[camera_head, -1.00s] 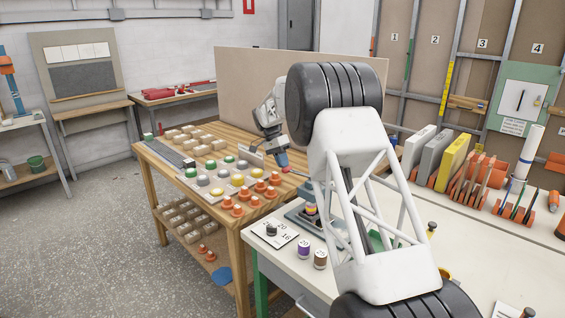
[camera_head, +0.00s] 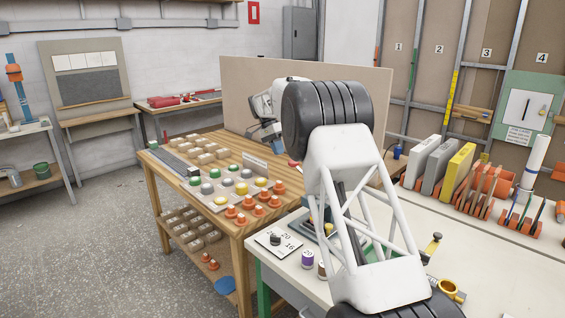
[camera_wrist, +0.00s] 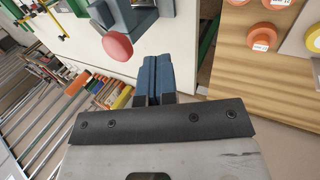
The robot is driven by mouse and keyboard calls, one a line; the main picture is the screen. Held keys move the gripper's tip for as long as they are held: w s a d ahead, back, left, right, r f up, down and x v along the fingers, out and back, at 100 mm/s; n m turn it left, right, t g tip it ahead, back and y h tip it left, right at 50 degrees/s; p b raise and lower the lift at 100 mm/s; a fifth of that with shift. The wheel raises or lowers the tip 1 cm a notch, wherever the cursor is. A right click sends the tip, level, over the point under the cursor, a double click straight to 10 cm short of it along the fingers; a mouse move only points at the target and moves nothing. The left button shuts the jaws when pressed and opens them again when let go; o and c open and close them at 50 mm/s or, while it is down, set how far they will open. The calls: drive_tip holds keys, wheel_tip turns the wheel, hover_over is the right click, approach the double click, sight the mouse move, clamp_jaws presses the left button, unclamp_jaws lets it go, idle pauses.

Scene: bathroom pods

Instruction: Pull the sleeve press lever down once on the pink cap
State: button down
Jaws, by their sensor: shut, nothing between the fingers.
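My gripper (camera_wrist: 155,78) shows in the wrist view with its blue fingers shut together and nothing between them. A round pinkish-red knob (camera_wrist: 117,46) is just beyond the fingertips to the left, apart from them in the picture. It adjoins a blue-grey body (camera_wrist: 128,14), which looks like the sleeve press. In the head view, the blue-grey press base (camera_head: 297,226) stands at the white table's left end, mostly behind my arm. A small red spot (camera_head: 294,164) shows beside my arm; I cannot tell if it is the lever knob. I cannot make out the pink cap. My fingers are hidden there.
The white table (camera_head: 480,235) holds a number card (camera_head: 277,240), a purple spool (camera_head: 308,259) and a yellow ring (camera_head: 450,289). The wooden table (camera_head: 237,219) to the left carries orange cones, coloured domes and pale blocks. Upright panels (camera_head: 455,167) stand in racks at right.

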drive_tip(key=shift+v, duration=2.55)
drive_tip(key=s+d+r+n+t+y, duration=0.1)
drive_tip(key=s+d+r, duration=0.4)
drive_tip(key=s, duration=0.3)
drive_tip(key=s+d+r+n+t, duration=0.1)
drive_tip(key=s+d+r+n, duration=0.1)
drive_tip(key=s+d+r, duration=0.45)
drive_tip(key=s+d+n+t+y, duration=0.1)
drive_tip(key=s+d, duration=0.2)
drive_tip(key=s, duration=0.7)
drive_tip(key=s+d+n+y, duration=0.1)
drive_tip(key=s+d, duration=0.1)
drive_tip(key=s, duration=0.8)
drive_tip(key=s+d+f+n+t, duration=0.1)
drive_tip(key=s+f, duration=0.4)
drive_tip(key=s, duration=0.7)
drive_tip(key=s+d+f+n+t, duration=0.1)
drive_tip(key=s+d+f, duration=0.2)
drive_tip(key=s, duration=1)
drive_tip(key=s+d+f+n+t, duration=0.1)
drive_tip(key=s+d+f, duration=0.1)
drive_tip(key=s+f, duration=0.5)
drive_tip(key=s, duration=0.6)
drive_tip(key=shift+d+n+t+y, duration=0.3)
drive_tip(key=shift+d+n+y, duration=0.05)
drive_tip(key=shift+n+y, duration=0.05)
drive_tip(key=c, duration=1.8)
unclamp_jaws()
